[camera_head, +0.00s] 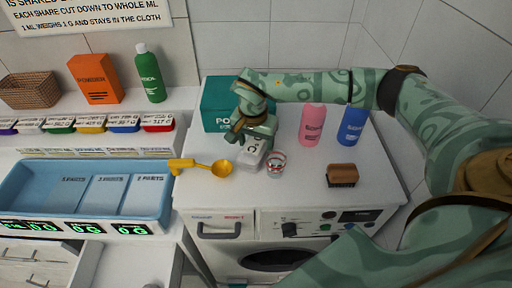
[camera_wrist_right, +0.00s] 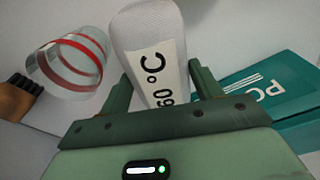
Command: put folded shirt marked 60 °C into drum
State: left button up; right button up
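The white folded shirt marked 60 °C (camera_head: 250,157) is on or just above the washing machine's white top, below my right gripper (camera_head: 252,138). In the right wrist view the shirt (camera_wrist_right: 148,38) lies between both fingers of the right gripper (camera_wrist_right: 162,88), which touch its sides. Its near end is hidden by the gripper. The washing machine's dark round drum door (camera_head: 278,259) is at the front, below the control panel, partly covered by my arm. Inside the drum is not visible. My left gripper is out of view.
On the machine top stand a teal box (camera_head: 217,105), a red-striped glass (camera_head: 277,163), a brush (camera_head: 342,175), a pink bottle (camera_head: 312,125) and a blue bottle (camera_head: 353,127). A yellow spoon (camera_head: 220,168) reaches from the blue tray (camera_head: 30,205).

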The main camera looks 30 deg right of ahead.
jog(key=c, duration=0.5)
jog(key=shift+o, duration=0.2)
jog(key=shift+r, duration=0.15)
